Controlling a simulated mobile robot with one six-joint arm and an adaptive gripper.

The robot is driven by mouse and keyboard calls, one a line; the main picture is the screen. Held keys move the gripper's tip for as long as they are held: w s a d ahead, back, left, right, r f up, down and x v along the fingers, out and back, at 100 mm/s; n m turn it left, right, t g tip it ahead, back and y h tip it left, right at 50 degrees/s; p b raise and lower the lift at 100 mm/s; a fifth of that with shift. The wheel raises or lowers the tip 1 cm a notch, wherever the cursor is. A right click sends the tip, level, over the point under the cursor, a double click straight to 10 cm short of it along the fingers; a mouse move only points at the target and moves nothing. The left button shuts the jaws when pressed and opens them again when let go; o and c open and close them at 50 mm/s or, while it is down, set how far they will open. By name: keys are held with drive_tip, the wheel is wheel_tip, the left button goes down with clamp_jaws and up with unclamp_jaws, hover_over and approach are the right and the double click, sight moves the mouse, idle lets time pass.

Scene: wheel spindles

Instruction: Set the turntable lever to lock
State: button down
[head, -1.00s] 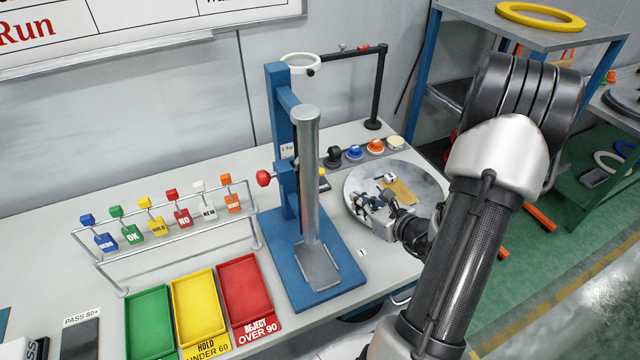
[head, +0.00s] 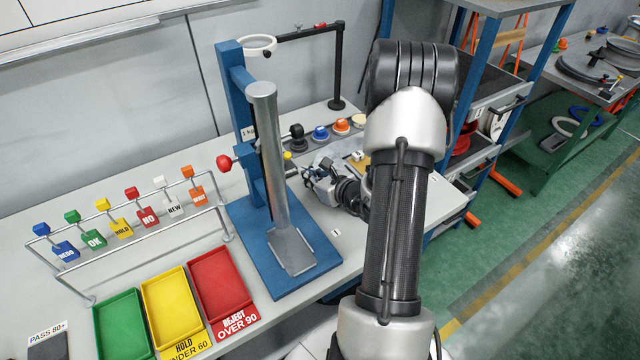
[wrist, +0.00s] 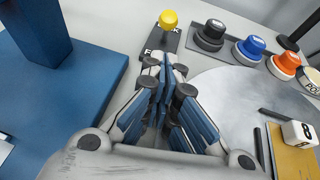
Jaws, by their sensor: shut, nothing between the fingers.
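The turntable is a round grey metal disc (wrist: 235,105) at the right of the wrist view. In the head view my arm hides much of it. The lever has a yellow knob (wrist: 168,20) above a small black plate with white letters, at the top middle of the wrist view. The knob also shows in the head view (head: 288,155), beside the press post. My gripper (wrist: 165,65) is shut and empty, its fingertips pointing towards the lever and overlapping the plate's lower edge in the picture. Whether they touch it, and the lever's exact setting, I cannot tell.
The blue press base (wrist: 95,85) and its post (head: 278,170) stand left of my gripper. Black, blue and orange knobs (wrist: 250,48) stand in a row behind the turntable. A white numbered cube (wrist: 298,133) and a tan piece lie on the disc.

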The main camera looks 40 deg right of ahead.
sight(286, 159)
drive_tip(key=shift+w+d+r, duration=0.1)
drive_tip(key=shift+w+r, duration=0.05)
drive_tip(key=shift+w, duration=0.9)
drive_tip(key=shift+w+d+r, duration=0.1)
drive_tip(key=shift+w+r, duration=0.05)
drive_tip(key=shift+w, duration=0.9)
drive_tip(key=shift+d+r+p, duration=0.15)
drive_tip(key=shift+r+p, duration=0.15)
drive_tip(key=shift+p, duration=0.2)
drive_tip(key=shift+w+g, duration=0.1)
drive_tip(key=shift+g, duration=0.2)
drive_tip(key=shift+p, duration=0.4)
